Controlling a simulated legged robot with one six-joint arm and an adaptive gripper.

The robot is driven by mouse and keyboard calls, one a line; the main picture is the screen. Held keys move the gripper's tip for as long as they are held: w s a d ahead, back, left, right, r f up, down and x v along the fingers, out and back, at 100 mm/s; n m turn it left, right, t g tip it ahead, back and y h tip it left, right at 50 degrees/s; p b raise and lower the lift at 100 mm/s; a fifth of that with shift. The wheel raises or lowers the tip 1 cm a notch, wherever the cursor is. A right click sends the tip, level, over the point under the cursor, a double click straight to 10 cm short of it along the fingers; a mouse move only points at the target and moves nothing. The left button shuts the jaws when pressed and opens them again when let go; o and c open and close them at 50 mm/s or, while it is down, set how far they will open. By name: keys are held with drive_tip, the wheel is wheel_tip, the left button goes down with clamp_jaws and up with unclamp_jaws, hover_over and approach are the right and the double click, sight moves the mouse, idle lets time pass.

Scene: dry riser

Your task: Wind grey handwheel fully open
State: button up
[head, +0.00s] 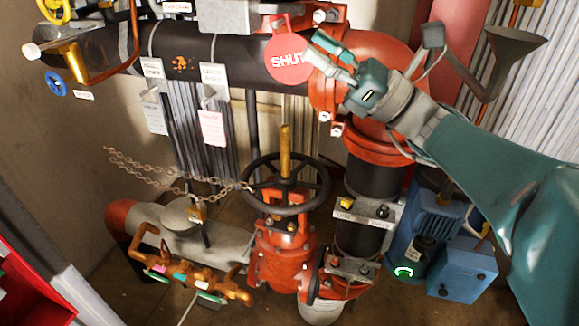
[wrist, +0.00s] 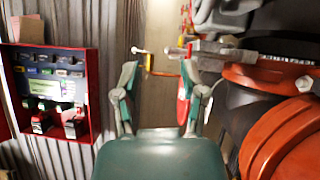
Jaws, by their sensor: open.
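The dark grey handwheel (head: 300,209) sits on a red valve body (head: 280,258) at the lower middle of the head view. A brass-coloured stem (head: 285,150) rises upright through its hub. A chain (head: 180,183) runs from the left to its rim. My gripper (head: 316,46) is well above the wheel and to its right, beside the red SHUT disc and apart from the wheel. Its two fingers show spread and empty in the wrist view (wrist: 160,78). The handwheel is not seen in the wrist view.
A thick black pipe (head: 225,65) with hanging tags crosses behind. A red disc marked SHUT (head: 288,62) is close by my fingers. A blue motor unit (head: 432,228) stands right of the valve. A red cabinet (wrist: 52,88) shows at left in the wrist view.

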drive_tip(key=s+a+f+n+g+h, duration=0.1)
drive_tip(key=s+a+f+n+h, duration=0.1)
drive_tip(key=f, duration=0.6)
drive_tip(key=s+a+f+n+g+h, duration=0.2)
drive_tip(key=s+a+f+n+h, duration=0.1)
drive_tip(key=s+f+h, duration=0.3)
wheel_tip(320, 180, down, 2)
drive_tip(key=shift+f+n+h, duration=0.2)
drive_tip(key=shift+n+h, duration=0.7)
drive_tip(key=shift+h, duration=0.1)
drive_tip(key=shift+w, duration=0.1)
